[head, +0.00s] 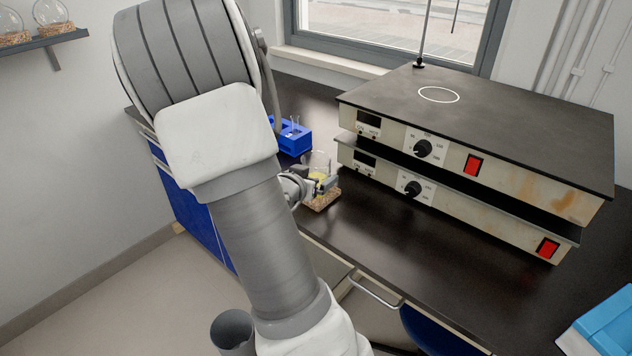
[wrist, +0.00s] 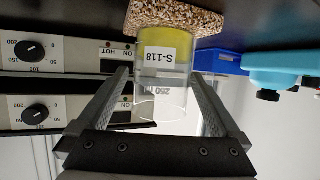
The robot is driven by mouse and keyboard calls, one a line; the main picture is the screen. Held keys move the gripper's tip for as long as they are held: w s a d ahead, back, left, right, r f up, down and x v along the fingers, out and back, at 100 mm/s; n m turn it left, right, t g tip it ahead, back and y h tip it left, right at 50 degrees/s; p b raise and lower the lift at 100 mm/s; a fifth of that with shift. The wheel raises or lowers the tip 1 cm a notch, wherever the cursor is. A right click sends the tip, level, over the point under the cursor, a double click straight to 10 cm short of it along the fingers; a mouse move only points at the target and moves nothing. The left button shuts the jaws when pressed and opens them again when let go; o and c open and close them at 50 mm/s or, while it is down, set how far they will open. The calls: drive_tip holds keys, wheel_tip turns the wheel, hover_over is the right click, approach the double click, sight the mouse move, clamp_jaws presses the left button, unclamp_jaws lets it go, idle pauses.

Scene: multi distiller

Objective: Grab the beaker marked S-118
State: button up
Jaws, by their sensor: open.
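The beaker marked S-118 (wrist: 175,80) is clear glass with yellow contents and a white label that reads S-118. It stands on a speckled cork-like base (wrist: 172,17) and appears upside down in the wrist view. In the head view the beaker (head: 319,160) stands on the dark bench, partly hidden by my gripper (head: 322,186). In the wrist view my gripper (wrist: 160,77) is open, with one finger on each side of the beaker. I cannot tell whether either finger touches the glass.
Two stacked hot plates (head: 470,150) with knobs and red switches stand close to the right of the beaker. A blue rack (head: 293,138) with glassware is behind it to the left. A light blue box (head: 605,325) is at the lower right. Bench space in front of the plates is clear.

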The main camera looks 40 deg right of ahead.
drive_tip(key=b+x, duration=0.1)
drive_tip(key=x, duration=0.3)
drive_tip(key=shift+a+f+b, duration=0.15)
drive_tip(key=shift+f+b, duration=0.1)
drive_tip(key=shift+b, duration=0.1)
drive_tip(key=shift+w+d+f, duration=0.1)
drive_tip(key=shift+w+d, duration=0.15)
drive_tip(key=shift+d, duration=0.25)
drive_tip(key=c, duration=1.3)
drive_tip(key=shift+c, duration=0.4)
